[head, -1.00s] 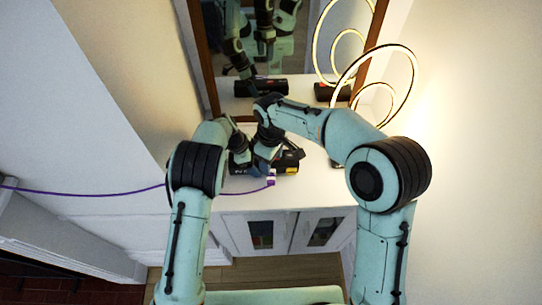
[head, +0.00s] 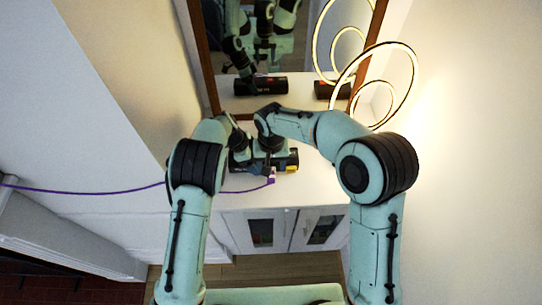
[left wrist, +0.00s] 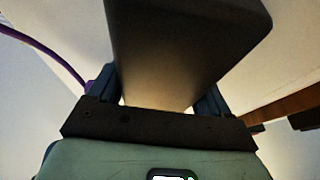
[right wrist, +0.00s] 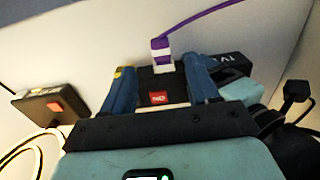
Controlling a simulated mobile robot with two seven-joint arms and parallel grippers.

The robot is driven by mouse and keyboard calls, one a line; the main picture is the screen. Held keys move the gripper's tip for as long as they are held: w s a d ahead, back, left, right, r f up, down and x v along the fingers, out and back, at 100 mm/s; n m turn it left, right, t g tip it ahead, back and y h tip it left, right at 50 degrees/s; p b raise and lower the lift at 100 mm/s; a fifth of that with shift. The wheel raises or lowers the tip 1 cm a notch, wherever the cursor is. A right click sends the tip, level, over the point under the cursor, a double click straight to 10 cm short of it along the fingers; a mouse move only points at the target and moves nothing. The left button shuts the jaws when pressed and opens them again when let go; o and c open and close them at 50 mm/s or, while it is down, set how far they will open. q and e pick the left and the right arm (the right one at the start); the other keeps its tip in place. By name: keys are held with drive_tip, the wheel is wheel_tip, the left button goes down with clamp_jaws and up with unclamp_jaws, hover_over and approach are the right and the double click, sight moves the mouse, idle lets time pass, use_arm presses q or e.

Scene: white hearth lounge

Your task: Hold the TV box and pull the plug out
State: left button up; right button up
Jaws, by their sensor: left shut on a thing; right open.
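The TV box (head: 238,160) is black and lies on the white cabinet top. My left gripper (head: 237,148) is shut on it; in the left wrist view the dark TV box (left wrist: 188,40) fills the space between the fingers. A white-and-purple plug (head: 272,174) is at the box's front edge; it also shows in the right wrist view (right wrist: 161,52). My right gripper (right wrist: 163,82) is open above the box, with its blue fingers on either side of a part with a red label. The plug shows just beyond these fingertips. Contact cannot be told.
A purple cable (head: 90,191) runs left from the plug. A framed mirror (head: 290,60) stands behind the cabinet (head: 325,195). A glowing ring lamp (head: 410,85) is at the right. A black device with an orange square (right wrist: 50,104) sits apart on the cabinet top.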

sight(271, 178)
wheel_tip(271, 178, down, 7)
idle(0.3)
clamp_jaws()
drive_tip(key=shift+s, duration=0.15)
drive_tip(key=shift+s, duration=2.15)
